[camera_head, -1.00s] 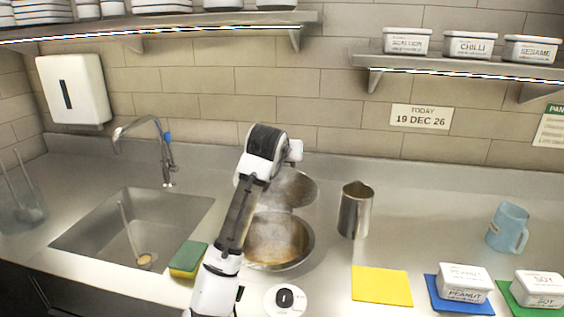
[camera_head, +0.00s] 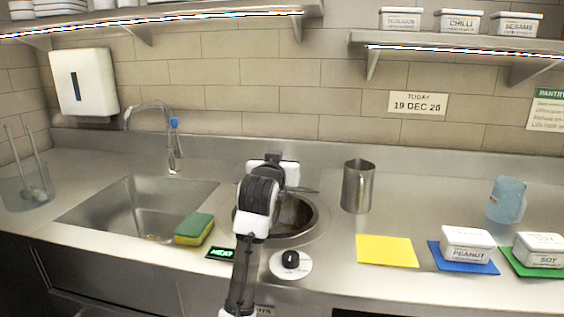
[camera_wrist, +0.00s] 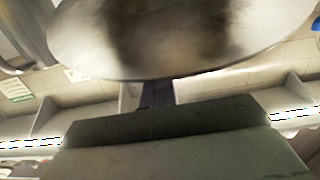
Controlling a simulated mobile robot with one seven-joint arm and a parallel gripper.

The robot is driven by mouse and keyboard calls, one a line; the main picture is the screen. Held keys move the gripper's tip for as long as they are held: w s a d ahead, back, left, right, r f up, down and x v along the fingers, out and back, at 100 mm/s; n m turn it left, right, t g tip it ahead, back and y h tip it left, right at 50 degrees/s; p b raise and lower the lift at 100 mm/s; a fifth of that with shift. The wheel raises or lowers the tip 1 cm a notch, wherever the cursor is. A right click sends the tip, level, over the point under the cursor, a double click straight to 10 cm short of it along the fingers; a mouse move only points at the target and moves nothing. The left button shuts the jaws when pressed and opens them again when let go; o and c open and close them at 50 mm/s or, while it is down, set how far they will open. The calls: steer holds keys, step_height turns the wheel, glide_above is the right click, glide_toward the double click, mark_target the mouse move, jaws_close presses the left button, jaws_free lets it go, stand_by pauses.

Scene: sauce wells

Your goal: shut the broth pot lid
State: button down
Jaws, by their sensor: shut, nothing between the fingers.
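The broth pot (camera_head: 297,220) is a round steel well sunk in the counter, its mouth partly open to view behind my arm. Its steel lid (camera_head: 305,189) shows as a thin, almost edge-on strip above the pot's back rim, mostly hidden by my arm. In the wrist view the lid (camera_wrist: 180,40) is a large shiny disc with a dark smear, filling the top. My gripper (camera_wrist: 157,95) is shut and empty, its dark fingers reaching to the lid's edge. I cannot tell whether they touch it. In the head view the fingers are hidden.
A black knob on a white disc (camera_head: 291,264) sits in front of the pot. A sponge (camera_head: 194,229) and the sink (camera_head: 135,205) lie left. A steel jug (camera_head: 358,186) stands close right, with a yellow mat (camera_head: 386,250) in front of it.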

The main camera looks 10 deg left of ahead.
steer(key=f+b, duration=0.1)
steer(key=s+f+t+b, duration=0.1)
steer(key=shift+s+f, duration=0.2)
steer(key=shift+f, duration=0.2)
steer(key=shift+s+f+b, duration=0.35)
steer(key=shift+s+f, duration=0.4)
steer(key=shift+r, duration=0.15)
